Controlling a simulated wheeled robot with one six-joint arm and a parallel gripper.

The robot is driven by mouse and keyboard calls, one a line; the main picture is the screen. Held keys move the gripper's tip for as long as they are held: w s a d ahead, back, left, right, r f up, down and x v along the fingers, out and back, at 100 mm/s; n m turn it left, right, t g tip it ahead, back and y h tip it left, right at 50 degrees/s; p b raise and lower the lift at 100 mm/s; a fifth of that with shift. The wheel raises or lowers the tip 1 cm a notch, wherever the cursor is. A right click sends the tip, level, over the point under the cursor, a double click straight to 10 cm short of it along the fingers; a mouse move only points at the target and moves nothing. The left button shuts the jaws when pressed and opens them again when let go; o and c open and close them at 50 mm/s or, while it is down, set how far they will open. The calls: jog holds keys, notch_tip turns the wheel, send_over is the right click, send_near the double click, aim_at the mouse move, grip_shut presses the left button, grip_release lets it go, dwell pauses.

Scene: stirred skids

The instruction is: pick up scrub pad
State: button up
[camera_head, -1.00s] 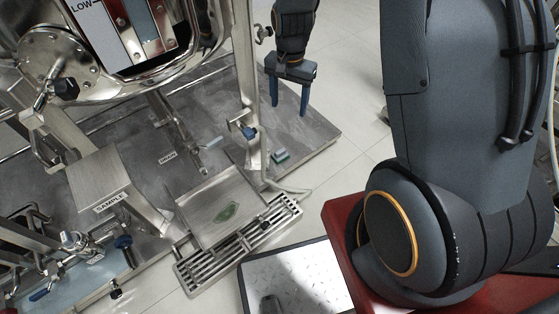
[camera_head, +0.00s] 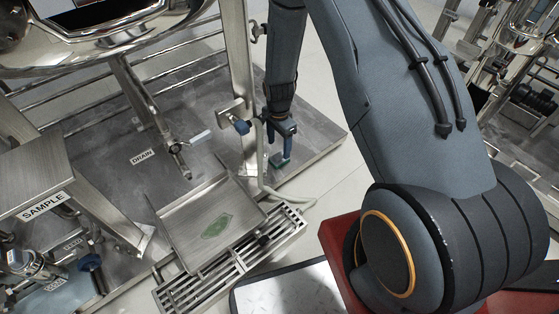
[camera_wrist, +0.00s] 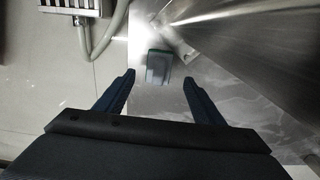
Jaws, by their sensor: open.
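The scrub pad (camera_wrist: 158,67) is a small block with a green layer and a greyish layer. It lies on the grey skid floor, and in the head view the pad (camera_head: 277,161) shows low beside my gripper (camera_head: 279,155). In the wrist view my gripper (camera_wrist: 158,83) is open and empty. The pad is beyond the fingertips, roughly centred between their lines, with a visible gap around it. How high the fingertips are above the floor is hard to tell.
A steel post (camera_head: 240,80) stands just left of my gripper, with a pale hose (camera_head: 262,180) curving near its foot. A steel tray (camera_head: 208,222) and a floor grate (camera_head: 232,262) are in front. A DRAIN valve (camera_head: 178,148) sticks out at the left.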

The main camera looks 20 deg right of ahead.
aim_at(279, 154)
jog(key=shift+f+b, duration=1.7)
jog(key=shift+f, duration=1.5)
jog(key=c, duration=1.1)
jog(key=shift+r, duration=0.1)
jog(key=shift+r+p, duration=0.65)
jog(key=shift+r, duration=0.2)
notch_tip(279, 154, up, 2)
jog(key=shift+r+p, duration=0.1)
jog(key=shift+p, duration=0.55)
jog(key=s+d+p, duration=0.1)
jog(key=s+d, duration=0.1)
jog(key=s, duration=0.3)
jog(key=s+d+p, duration=0.2)
jog(key=s, duration=0.4)
jog(key=s+d+p, duration=0.2)
jog(key=s+d, duration=0.1)
jog(key=s, duration=0.2)
jog(key=shift+s+f, duration=0.25)
jog(key=shift+s, duration=0.15)
